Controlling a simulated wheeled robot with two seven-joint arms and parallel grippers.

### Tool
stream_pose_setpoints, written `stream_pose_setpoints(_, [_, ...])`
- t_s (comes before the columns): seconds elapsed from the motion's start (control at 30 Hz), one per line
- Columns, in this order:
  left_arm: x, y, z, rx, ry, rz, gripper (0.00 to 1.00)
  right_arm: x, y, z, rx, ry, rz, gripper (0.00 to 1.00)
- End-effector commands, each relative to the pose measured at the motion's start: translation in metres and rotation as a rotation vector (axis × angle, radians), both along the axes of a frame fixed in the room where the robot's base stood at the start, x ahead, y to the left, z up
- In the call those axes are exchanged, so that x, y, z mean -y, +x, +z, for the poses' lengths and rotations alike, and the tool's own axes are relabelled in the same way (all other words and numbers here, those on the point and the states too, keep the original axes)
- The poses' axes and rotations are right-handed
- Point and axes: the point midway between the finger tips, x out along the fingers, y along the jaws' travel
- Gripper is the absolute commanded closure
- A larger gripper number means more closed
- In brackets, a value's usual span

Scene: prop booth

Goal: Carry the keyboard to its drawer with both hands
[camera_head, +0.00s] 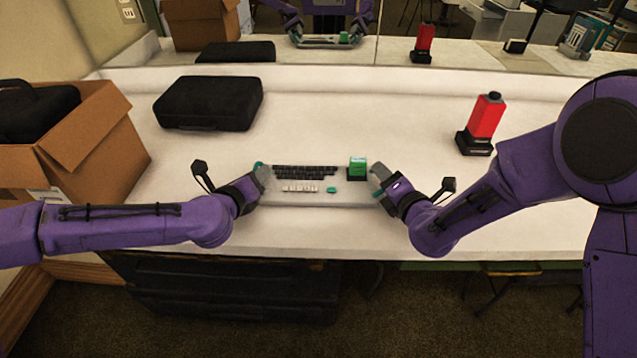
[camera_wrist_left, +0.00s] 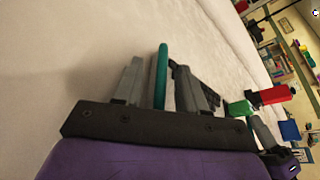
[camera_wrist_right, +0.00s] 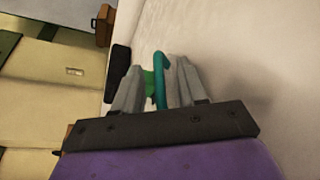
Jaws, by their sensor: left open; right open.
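The keyboard (camera_head: 290,198) is a pale slab with black keys, a row of white keys and a green key. It lies on the white table. A green block (camera_head: 358,163) with a dark base stands at its right end. My left gripper (camera_head: 264,173) is at the left end, open, with a teal handle (camera_wrist_left: 161,75) between its fingers. My right gripper (camera_head: 378,180) is at the right end, open, with the other teal handle (camera_wrist_right: 160,80) between its fingers. A dark chest-like unit (camera_head: 230,292) sits below the table; I cannot tell whether it is the drawer.
A black case (camera_head: 210,103) lies at the back left of the table. An open cardboard box (camera_head: 90,145) stands at far left. A red block on a black stand (camera_head: 486,118) is at right. A mirror (camera_head: 400,30) behind reflects the scene. The table between is clear.

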Motion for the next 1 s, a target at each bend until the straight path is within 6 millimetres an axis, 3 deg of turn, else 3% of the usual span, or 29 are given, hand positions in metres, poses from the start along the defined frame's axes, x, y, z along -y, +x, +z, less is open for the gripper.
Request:
stream_pose_setpoints(0.4, [0.0025,0.0106,-0.0036,0.000,-0.001,0.000,0.59,-0.0036,0.0110,-0.0026,0.000,0.000,0.000,0.59])
stream_pose_setpoints(0.43, [0.0025,0.0106,-0.0036,0.000,-0.001,0.000,0.62,-0.0036,0.0110,-0.0025,0.000,0.000,0.000,0.62])
stream_pose_setpoints(0.53, [0.0024,0.0105,-0.0036,0.000,-0.001,0.000,0.95,-0.0037,0.0109,-0.0026,0.000,0.000,0.000,0.95])
stream_pose_setpoints(0.57, [0.0024,0.0104,-0.0036,0.000,-0.001,0.000,1.00,-0.0036,0.0108,-0.0026,0.000,0.000,0.000,1.00])
stream_pose_setpoints(1.0, [0.0018,0.0104,-0.0040,0.000,0.000,0.001,1.00,-0.0034,0.0108,-0.0027,-0.001,0.000,-0.001,1.00])
